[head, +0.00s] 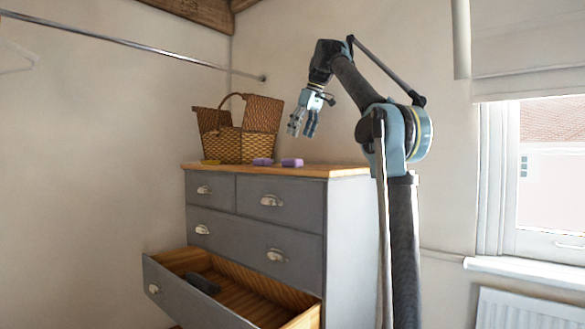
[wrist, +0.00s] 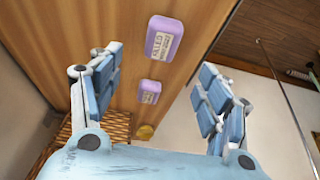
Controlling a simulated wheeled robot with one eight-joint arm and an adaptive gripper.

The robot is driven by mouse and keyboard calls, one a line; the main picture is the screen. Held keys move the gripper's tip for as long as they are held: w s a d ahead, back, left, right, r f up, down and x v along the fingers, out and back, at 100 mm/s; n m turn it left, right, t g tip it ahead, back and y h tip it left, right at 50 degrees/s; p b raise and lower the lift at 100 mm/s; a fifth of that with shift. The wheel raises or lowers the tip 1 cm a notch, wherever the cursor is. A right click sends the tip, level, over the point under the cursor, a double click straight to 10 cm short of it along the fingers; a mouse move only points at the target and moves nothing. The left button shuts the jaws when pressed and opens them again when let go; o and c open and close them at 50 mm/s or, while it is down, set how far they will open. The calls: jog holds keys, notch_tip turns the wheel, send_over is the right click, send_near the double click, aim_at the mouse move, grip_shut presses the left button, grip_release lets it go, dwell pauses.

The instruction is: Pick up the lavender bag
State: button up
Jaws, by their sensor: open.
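Two small purple bags lie apart on the wooden top of a grey dresser. The right one (head: 292,162) appears larger in the wrist view (wrist: 163,40), with a pale printed label. The left one (head: 262,161) lies nearer the basket and also shows in the wrist view (wrist: 149,91). My gripper (head: 301,130) is open and empty above the dresser top, pointing down. In the wrist view its fingers (wrist: 160,68) are spread wide, and both bags appear between or beyond them, touching neither finger.
A wicker basket (head: 228,146) with raised lids stands at the back left of the dresser top. A small yellow item (head: 210,162) lies by it. A lower drawer (head: 195,300) is pulled open with a dark object (head: 201,283) inside. A window is at right.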

aim_at(285, 163)
jog(key=shift+x, duration=5.55)
jog(key=shift+s+d, duration=0.1)
jog(key=c, duration=1)
